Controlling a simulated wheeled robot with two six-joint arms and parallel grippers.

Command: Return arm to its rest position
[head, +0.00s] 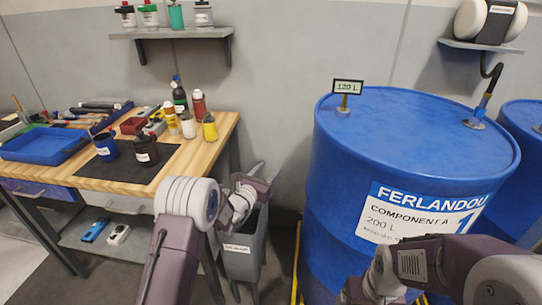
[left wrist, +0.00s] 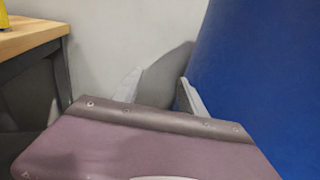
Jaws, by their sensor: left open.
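My left arm rises from the bottom of the head view and bends at a pale joint. My left gripper (head: 250,188) is over the grey bin (head: 240,260), between the workbench and the large blue drum. In the left wrist view my left gripper (left wrist: 159,90) has its two pale fingers apart with nothing between them. Its fingertips are hard to make out in the head view. My right arm shows at the lower right, in front of the blue drum (head: 345,170). Whether its gripper is open or shut is not clear.
The wooden workbench (head: 215,140) at left holds a blue tray (head: 45,146), a black mug (head: 145,150), a blue mug (head: 106,146) and several bottles. A second blue drum (head: 525,170) stands at far right. Wall shelves hang above. Free room near the left gripper is narrow.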

